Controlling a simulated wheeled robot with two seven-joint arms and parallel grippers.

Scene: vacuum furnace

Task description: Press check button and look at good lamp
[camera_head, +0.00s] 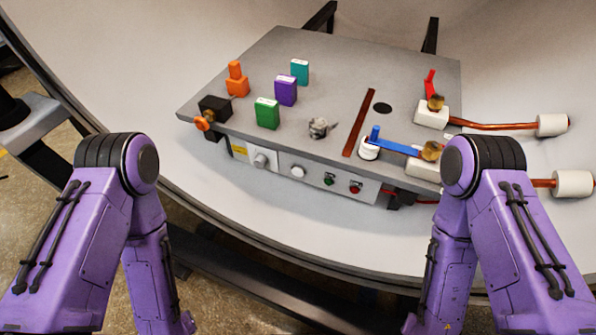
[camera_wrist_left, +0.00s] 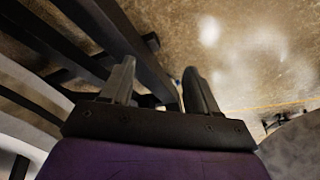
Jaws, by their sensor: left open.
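The grey control box (camera_head: 225,115) sits on the large pale curved surface. Its front panel carries a round knob (camera_head: 262,160), a white round button (camera_head: 298,171), a small green lamp (camera_head: 329,179) and a small red lamp (camera_head: 355,187). I cannot read any labels, so I cannot tell which is the check button; the white one looks like a push button. I cannot tell whether the green lamp is lit. My left gripper (camera_wrist_left: 160,84) is open and empty in the left wrist view, pointing at the floor, away from the box. My right gripper is out of view.
Green (camera_head: 267,113), purple (camera_head: 286,91) and teal (camera_head: 299,71) blocks stand on the box top. An orange piece (camera_head: 236,80) and a blue lever (camera_head: 398,147) are there too. Copper rods (camera_head: 490,126) stick out right. Dark beams (camera_wrist_left: 100,40) lie beside my left gripper.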

